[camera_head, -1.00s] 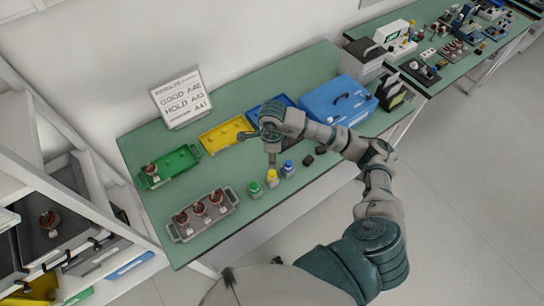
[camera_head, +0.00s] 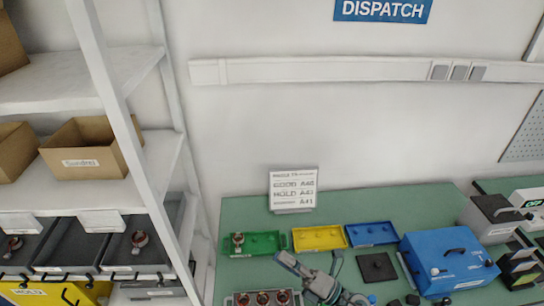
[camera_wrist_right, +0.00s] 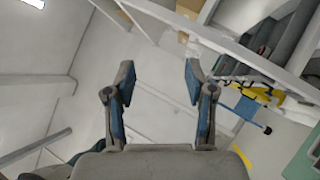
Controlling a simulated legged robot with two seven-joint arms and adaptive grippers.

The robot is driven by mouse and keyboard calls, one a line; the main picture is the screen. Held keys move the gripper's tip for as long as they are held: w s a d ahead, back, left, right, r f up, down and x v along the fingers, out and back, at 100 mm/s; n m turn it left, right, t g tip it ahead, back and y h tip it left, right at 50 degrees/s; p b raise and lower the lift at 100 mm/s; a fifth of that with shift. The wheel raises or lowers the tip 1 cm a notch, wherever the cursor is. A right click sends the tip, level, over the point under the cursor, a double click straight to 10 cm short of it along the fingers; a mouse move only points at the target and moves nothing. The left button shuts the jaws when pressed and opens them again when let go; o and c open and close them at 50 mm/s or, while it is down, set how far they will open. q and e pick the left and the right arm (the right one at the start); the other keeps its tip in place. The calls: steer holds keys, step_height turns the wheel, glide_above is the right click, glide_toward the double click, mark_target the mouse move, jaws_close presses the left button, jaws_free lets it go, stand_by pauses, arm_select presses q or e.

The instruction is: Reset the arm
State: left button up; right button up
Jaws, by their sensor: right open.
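My right gripper (camera_head: 312,262) shows at the bottom middle of the head view, above the green-topped bench (camera_head: 425,198). Its two fingers are spread and nothing is between them. In the right wrist view the gripper (camera_wrist_right: 158,76) is also open and empty, with floor, wall and shelf parts beyond it. My left gripper is not in view. The green tray (camera_head: 264,243) holds one copper-coloured stator (camera_head: 238,240) at its left end. A grey tray with several stators (camera_head: 263,299) is cut off by the bottom edge.
A yellow tray (camera_head: 318,238) and a blue tray (camera_head: 371,234) lie right of the green one. A black pad (camera_head: 377,267) and a blue box (camera_head: 450,262) are to the right. A white shelf unit (camera_head: 100,75) stands left.

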steer(key=w+d+f+m+t+h, duration=0.1)
steer(key=w+d+m+t+h, duration=0.1)
steer(key=d+m+t+h, duration=0.5)
steer(key=w+d+f+m+t+h, duration=0.2)
steer(key=w+m+t+h, duration=0.15)
steer(key=m, duration=0.65)
steer(key=s+d+f+m+g+h, duration=0.2)
steer(key=d+f+m+g+h, duration=0.1)
steer(key=d+f+m+h, duration=0.4)
steer(key=s+d+f+m+g+h, duration=0.3)
steer(key=f+m+g+h, duration=0.15)
steer(key=f, duration=0.55)
steer(key=s+a+f+m+g+y, duration=0.1)
steer(key=s+f+m+g, duration=0.1)
steer(key=s+f+g, duration=0.6)
steer(key=s+f+m+g+y, duration=0.1)
steer(key=s+f+m+g, duration=0.15)
steer(key=s+f, duration=0.85)
steer(key=f, duration=1)
steer(key=s+f, duration=0.3)
steer(key=f, duration=1)
steer(key=s+d+f+g, duration=0.1)
steer(key=s+d+f, duration=0.2)
steer(key=s+f, duration=1)
steer(key=s, duration=0.3)
steer(key=shift+s+f+n+g, duration=0.2)
steer(key=shift+f+n+g, duration=0.1)
steer(key=shift+f+g, duration=0.05)
steer(key=shift+d, duration=0.15)
